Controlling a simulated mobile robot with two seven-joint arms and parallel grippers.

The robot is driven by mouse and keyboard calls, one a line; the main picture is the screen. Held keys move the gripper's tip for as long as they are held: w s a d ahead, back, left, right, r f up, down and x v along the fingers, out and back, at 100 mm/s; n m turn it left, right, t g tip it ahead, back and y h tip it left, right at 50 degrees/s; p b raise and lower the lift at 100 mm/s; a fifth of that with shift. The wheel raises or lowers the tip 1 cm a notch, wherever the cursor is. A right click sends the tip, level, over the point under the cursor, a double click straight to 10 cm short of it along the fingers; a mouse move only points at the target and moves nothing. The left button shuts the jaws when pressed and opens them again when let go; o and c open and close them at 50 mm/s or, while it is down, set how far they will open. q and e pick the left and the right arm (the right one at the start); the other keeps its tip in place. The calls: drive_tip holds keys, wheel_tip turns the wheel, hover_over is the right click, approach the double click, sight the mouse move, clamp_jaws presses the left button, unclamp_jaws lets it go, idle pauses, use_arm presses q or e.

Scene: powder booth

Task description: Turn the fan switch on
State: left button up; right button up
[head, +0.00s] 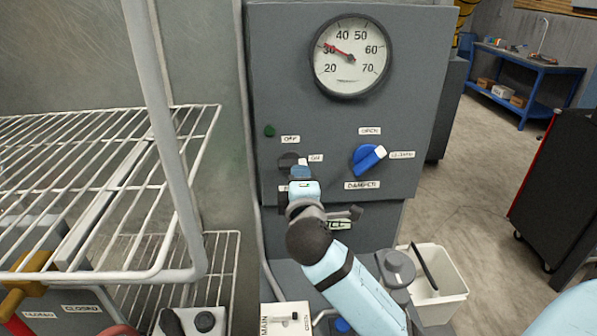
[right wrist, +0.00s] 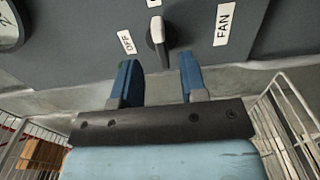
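The fan switch (head: 287,160) is a dark knob on the grey control panel, with the OFF label above it and the ON label to its right. In the right wrist view its white-tipped handle (right wrist: 157,31) points toward the partly cut-off label at the top edge, between the OFF and FAN labels. In the head view its white end lies toward ON. My right gripper (right wrist: 160,72) is open, its blue fingers apart, with the knob just beyond and between the fingertips. It partly covers the knob and the label below in the head view. My left gripper is not in view.
A round gauge (head: 351,56) and a blue damper knob (head: 367,158) are on the same panel, near a dark green lamp (head: 269,131). A white wire rack (head: 90,190) stands close on the left. A white bin (head: 441,290) is at lower right.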

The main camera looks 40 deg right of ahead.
drive_tip(key=v, duration=0.7)
drive_tip(key=shift+b, duration=0.3)
